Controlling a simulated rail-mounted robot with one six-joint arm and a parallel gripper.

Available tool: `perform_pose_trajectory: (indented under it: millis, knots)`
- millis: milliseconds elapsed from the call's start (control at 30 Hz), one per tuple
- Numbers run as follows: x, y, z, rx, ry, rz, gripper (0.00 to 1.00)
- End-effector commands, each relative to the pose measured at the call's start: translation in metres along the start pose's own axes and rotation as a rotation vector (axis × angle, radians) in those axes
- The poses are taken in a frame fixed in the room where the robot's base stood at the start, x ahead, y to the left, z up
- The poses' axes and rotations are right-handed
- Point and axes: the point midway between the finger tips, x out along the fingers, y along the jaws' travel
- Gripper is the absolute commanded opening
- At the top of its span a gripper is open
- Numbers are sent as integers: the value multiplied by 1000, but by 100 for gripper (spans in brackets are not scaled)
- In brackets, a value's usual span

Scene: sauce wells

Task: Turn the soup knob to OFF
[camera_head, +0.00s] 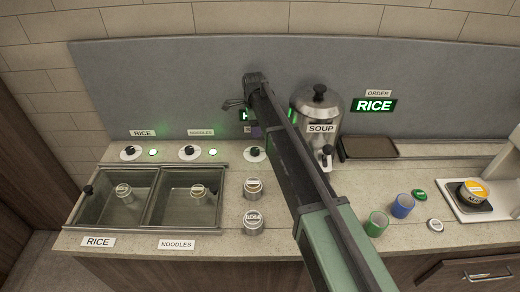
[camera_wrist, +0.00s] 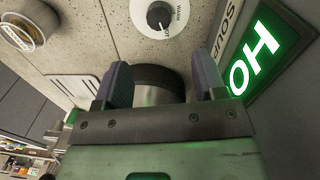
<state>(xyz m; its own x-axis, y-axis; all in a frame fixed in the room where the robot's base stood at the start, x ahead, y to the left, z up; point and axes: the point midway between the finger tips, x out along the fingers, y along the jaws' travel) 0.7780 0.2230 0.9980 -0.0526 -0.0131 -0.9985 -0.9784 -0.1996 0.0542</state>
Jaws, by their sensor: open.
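The soup knob is a black knob on a white round dial; in the head view its dial (camera_head: 254,153) is partly hidden by my arm. In the wrist view the knob (camera_wrist: 159,15) is at the top edge, with WARM printed at its right. Its pointer seems to face the small lettering at the dial's lower edge, which looks like HOT. A lit green HOT sign (camera_wrist: 265,48) is at the right, by a SOUP label (camera_wrist: 225,25). My gripper (camera_wrist: 162,75) is open, its fingers apart and clear of the knob. In the head view it (camera_head: 238,103) is above and behind the knob.
The rice knob (camera_head: 131,152) and noodles knob (camera_head: 189,152) stand to the left, each beside a lit green lamp, behind two sunken wells (camera_head: 147,170). A steel soup pot (camera_head: 300,98) is right of my arm. Two cans (camera_head: 253,222) stand in front of the soup knob.

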Motion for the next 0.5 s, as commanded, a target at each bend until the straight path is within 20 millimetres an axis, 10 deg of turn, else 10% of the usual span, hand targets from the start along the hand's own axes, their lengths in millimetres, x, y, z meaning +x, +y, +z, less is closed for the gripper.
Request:
perform_pose_trajectory:
  millis: [500]
  knots:
    - [103,0,-1,0,0,0,64]
